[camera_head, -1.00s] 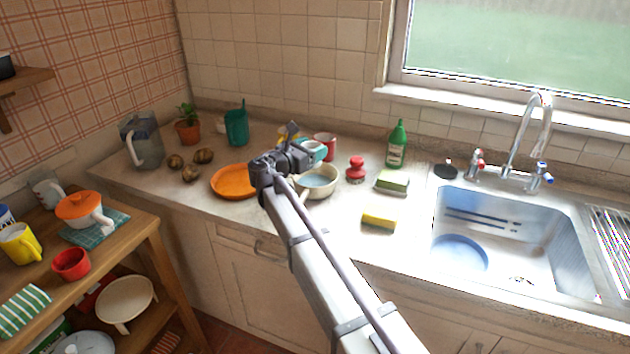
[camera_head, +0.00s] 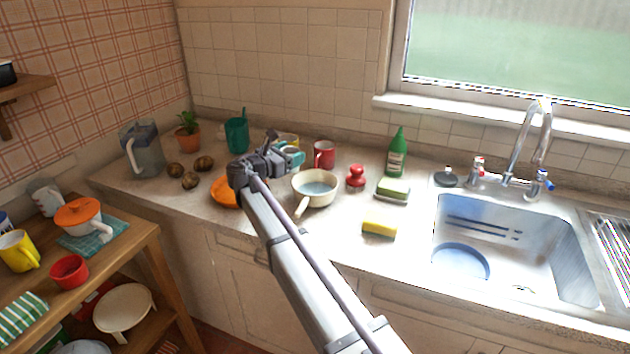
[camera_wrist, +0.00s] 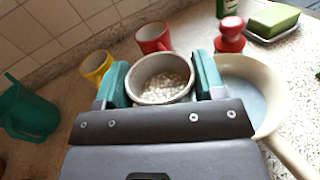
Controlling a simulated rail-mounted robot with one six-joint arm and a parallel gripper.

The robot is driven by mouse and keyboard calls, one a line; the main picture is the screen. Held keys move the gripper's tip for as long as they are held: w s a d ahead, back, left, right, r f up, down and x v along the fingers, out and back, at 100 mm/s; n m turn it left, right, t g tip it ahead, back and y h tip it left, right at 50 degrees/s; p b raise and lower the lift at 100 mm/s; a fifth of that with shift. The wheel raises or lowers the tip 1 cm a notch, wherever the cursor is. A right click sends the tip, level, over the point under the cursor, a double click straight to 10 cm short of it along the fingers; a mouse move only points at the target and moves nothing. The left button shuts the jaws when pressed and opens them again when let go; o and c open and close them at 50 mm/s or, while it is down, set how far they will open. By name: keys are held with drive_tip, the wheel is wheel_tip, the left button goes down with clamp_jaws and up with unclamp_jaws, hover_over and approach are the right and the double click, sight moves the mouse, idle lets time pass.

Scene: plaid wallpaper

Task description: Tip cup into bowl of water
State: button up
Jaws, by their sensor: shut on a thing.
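My gripper (camera_head: 289,156) is shut on a small grey metal cup (camera_wrist: 161,99), with a teal finger on each side of it. In the wrist view the cup looks roughly upright and holds small whitish pieces. The bowl of water is a cream, pan-like bowl (camera_head: 315,203) with a handle, standing on the counter with bluish water (camera_head: 314,187) in it. It also shows in the wrist view (camera_wrist: 268,82), just right of the cup and partly hidden by the right finger. The cup is left of the bowl, not over it.
A yellow mug (camera_wrist: 95,68) and a red mug (camera_head: 324,154) stand behind. An orange plate (camera_head: 222,193) is partly under my arm. The sink (camera_head: 520,240) is far right.

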drive_tip(key=shift+s+d+r+m+p, duration=0.2)
drive_tip(key=shift+s+d+m+p, duration=0.1)
drive_tip(key=shift+d+m, duration=0.25)
drive_tip(key=shift+s+d+f+m+y, duration=0.25)
drive_tip(key=shift+d+f+m+y, duration=0.2)
drive_tip(key=shift+d+m, duration=0.3)
drive_tip(key=d+m, duration=0.1)
drive_tip(key=d+m+y, duration=0.1)
drive_tip(key=s+d+m+p, duration=0.1)
drive_tip(key=shift+f+g, duration=0.3)
drive_tip(key=shift+g, duration=0.1)
drive_tip(key=shift+s+d+r+m+y+p, duration=0.2)
drive_tip(key=shift+m+y+p, duration=0.1)
drive_tip(key=shift+m+y, duration=0.1)
drive_tip(key=shift+s+d+f+m+y, duration=0.15)
drive_tip(key=shift+f+m+y, duration=0.25)
drive_tip(key=shift+m, duration=0.55)
drive_tip(key=shift+w+d+f+m+y, duration=0.1)
drive_tip(key=shift+d+f+m+y, duration=0.15)
drive_tip(key=shift+m+y, duration=0.55)
drive_tip(key=shift+s+d+f+m+y, duration=0.1)
drive_tip(key=shift+f+m+y, duration=0.2)
drive_tip(key=shift+m, duration=0.85)
